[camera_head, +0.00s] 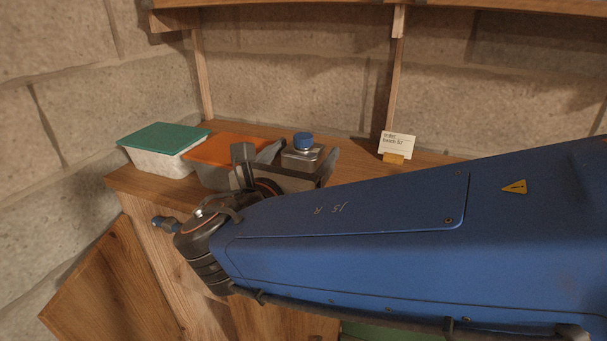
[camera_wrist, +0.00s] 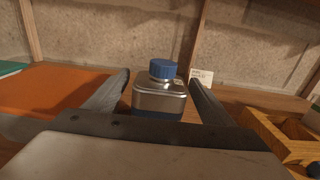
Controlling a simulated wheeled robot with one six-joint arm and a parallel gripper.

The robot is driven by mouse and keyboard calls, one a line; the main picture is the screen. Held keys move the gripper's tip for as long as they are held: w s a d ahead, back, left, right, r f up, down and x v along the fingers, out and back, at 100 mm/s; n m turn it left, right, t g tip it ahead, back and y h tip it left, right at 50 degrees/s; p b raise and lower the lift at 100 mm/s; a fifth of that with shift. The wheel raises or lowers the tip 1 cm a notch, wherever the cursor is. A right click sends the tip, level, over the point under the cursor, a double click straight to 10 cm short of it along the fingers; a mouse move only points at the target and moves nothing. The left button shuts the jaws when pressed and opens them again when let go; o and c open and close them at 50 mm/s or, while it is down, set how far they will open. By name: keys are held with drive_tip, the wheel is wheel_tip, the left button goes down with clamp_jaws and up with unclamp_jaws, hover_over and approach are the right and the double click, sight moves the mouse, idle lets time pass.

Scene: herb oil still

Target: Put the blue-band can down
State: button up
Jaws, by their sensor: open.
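The blue-band can (camera_head: 301,156) is a silver metal can with a blue screw cap. It appears upright at the bench (camera_head: 150,187), but its base is hidden behind my gripper. In the wrist view the can (camera_wrist: 159,93) is in the middle, with the top of its blue band just showing above my gripper's body. My gripper (camera_head: 300,160) is open, with one finger on each side of the can. In the wrist view a gap shows at the upper part of each side; lower contact is hidden.
An orange-lidded box (camera_head: 228,147) stands left of the can, close to my left finger. A green-lidded box (camera_head: 163,138) is farther left. A small card (camera_head: 398,144) stands behind, to the right. A wooden divided tray (camera_wrist: 270,135) lies right in the wrist view. A shelf runs overhead.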

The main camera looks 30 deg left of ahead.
drive_tip(key=c, duration=1.8)
drive_tip(key=shift+r, duration=0.2)
